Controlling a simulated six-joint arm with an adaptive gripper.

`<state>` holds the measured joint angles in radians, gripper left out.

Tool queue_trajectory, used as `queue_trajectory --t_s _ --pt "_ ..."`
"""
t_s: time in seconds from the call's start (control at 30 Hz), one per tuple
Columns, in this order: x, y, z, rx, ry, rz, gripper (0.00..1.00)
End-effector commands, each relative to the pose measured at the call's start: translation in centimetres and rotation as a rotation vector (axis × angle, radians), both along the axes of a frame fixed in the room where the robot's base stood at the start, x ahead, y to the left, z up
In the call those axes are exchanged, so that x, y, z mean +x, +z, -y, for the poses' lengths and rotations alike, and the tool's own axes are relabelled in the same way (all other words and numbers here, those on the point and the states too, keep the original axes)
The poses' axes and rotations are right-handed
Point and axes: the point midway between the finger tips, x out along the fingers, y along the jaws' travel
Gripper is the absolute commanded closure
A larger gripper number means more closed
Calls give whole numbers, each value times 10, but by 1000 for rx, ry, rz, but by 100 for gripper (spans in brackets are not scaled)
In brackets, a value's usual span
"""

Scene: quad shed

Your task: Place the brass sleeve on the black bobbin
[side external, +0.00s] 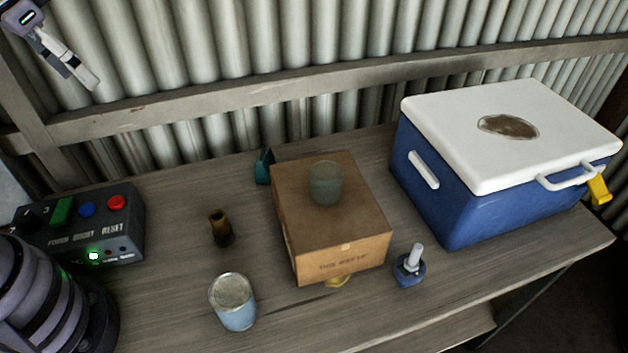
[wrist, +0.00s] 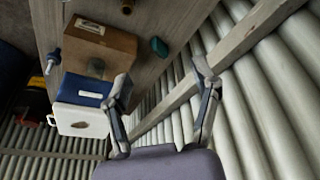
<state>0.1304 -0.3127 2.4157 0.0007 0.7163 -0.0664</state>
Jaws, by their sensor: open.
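The brass sleeve (side external: 218,218) stands upright on the bench, left of the wooden box. A black base, which looks like the black bobbin (side external: 224,240), shows directly below it, and the sleeve appears to sit around or on it. How far down the sleeve reaches I cannot tell. A small brass-coloured piece (wrist: 127,6), probably the sleeve, shows at the top edge of the wrist view, partly cut off. My gripper (side external: 88,78) is high at the upper left of the side view, well away from both. In the wrist view its fingers (wrist: 162,76) are apart and empty.
A wooden box (side external: 325,245) carries a grey-green cylinder (side external: 326,183). Around it are a teal object (side external: 264,166), a blue can (side external: 235,312), and a blue base with a pale post (side external: 410,268). A cooler (side external: 450,190) stands right, a control box (side external: 120,225) left.

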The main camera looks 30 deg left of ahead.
Motion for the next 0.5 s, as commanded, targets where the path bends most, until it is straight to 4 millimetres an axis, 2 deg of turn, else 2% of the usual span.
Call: queue_trajectory --t_s 0.03,0.2,0.33,0.5 --pt "-17 15 -9 -2 18 47 38" --pt "-62 36 -26 8 54 133 38" --pt "-80 41 -30 13 67 163 38" --pt "-85 42 -31 15 69 170 38"
